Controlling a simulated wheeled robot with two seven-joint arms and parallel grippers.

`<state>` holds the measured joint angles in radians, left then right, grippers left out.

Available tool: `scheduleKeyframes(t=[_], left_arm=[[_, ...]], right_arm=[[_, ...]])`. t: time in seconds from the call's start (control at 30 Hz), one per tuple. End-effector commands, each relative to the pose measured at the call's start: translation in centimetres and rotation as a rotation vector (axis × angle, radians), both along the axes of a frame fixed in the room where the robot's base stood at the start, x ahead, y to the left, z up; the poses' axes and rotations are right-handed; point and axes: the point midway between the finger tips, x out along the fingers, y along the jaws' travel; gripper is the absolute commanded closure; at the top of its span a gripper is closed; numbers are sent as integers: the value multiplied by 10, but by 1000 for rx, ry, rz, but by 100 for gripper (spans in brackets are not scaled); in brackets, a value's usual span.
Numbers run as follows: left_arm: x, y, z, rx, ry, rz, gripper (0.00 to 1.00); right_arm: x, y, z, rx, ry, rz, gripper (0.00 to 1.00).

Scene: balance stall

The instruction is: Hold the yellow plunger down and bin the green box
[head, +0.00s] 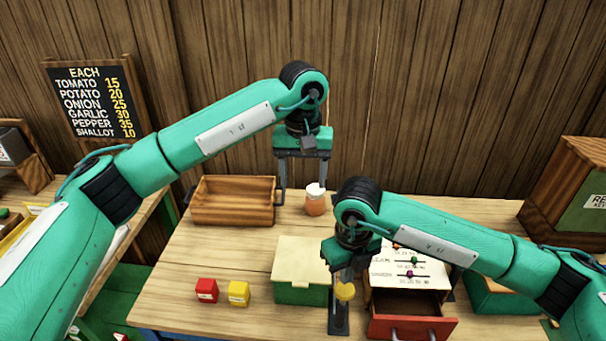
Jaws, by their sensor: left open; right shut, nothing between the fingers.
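A yellow plunger (345,292) stands on a dark strip (339,322) at the front of the table. My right gripper (344,276) is shut with its tips right over the plunger's top; I cannot tell how far it is pressed. A green box-shaped container (300,295) with a cream lid (303,258) stands just left of the plunger, its lid apparently down. No small green box like the red and yellow ones shows clearly. My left gripper (303,183) is open and empty, pointing down, above the back of the table near an orange jar.
A red box (206,291) and a yellow box (238,293) stand at the front left. A wooden tray (232,219) and the orange jar (315,203) are behind. A sliding-bead board (392,274) with a red drawer (412,327) pulled out is at right.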

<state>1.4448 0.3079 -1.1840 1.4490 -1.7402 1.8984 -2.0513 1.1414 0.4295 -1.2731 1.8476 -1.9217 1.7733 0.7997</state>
Motion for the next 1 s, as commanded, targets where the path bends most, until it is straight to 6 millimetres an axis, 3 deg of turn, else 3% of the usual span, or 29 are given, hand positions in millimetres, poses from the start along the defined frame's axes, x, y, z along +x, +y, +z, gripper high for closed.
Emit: scheduleKeyframes(t=[0.4,0.87,1.0], left_arm=[[0,0,10,0,0,0,38],[0,0,9,0,0,0,38],[0,0,3,0,0,0,38]], right_arm=[[0,0,30,1,-1,0,100],[0,0,34,1,-1,0,100],[1,1,46,3,-4,0,100]])
